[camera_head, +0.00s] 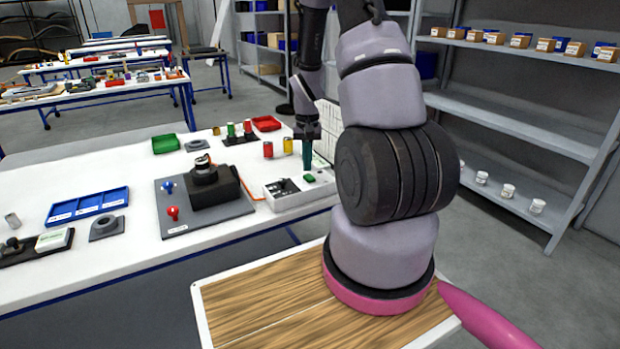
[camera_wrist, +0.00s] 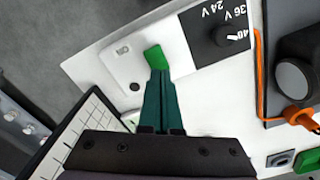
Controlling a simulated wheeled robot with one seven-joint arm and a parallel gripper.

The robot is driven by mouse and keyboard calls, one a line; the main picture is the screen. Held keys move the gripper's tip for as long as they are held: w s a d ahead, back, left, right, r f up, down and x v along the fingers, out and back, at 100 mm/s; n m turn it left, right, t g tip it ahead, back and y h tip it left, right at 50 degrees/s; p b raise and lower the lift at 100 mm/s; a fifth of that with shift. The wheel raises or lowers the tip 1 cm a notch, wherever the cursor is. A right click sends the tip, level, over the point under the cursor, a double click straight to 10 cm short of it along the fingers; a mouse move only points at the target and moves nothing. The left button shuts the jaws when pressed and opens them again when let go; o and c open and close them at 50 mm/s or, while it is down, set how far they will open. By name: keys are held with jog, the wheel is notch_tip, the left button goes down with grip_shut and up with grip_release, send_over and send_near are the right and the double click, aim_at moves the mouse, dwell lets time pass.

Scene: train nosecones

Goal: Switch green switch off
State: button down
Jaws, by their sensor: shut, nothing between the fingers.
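The green switch (camera_wrist: 155,57) sits on the white face of a control box (camera_wrist: 110,65), beside a black dial panel marked 24 V and 36 V (camera_wrist: 222,38). My gripper (camera_wrist: 158,72) has its teal fingers together and empty, with the tips at the near edge of the green switch; I cannot tell whether they touch it. In the head view the green switch (camera_head: 309,178) shows on the white box (camera_head: 297,195) at the table's right end, and my gripper (camera_head: 307,165) points down just behind it.
A grey board (camera_head: 210,212) with a black device, a red knob (camera_head: 173,213) and a blue knob stands left of the box, joined by an orange cable (camera_wrist: 259,75). A white gridded panel (camera_wrist: 90,135) stands close to my gripper. Red and yellow cylinders (camera_head: 268,149) stand behind.

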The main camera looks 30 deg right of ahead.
jog(key=shift+r, duration=2.7)
notch_tip(320, 180, up, 18)
jog(key=t, duration=0.3)
send_over(307, 175)
jog(key=s+a, duration=0.5)
jog(key=a, duration=0.1)
jog(key=s+a+r+n+t+y, duration=0.1)
jog(key=s+a+r+t+y, duration=0.1)
jog(key=s+a+r+t, duration=0.2)
jog(key=s+a+r, duration=0.3)
jog(key=s+r, duration=0.5)
jog(key=s, duration=0.2)
jog(key=shift+s+r, duration=0.15)
jog(key=shift+s, duration=0.2)
jog(key=shift+w+n, duration=0.1)
jog(key=shift+n, duration=0.2)
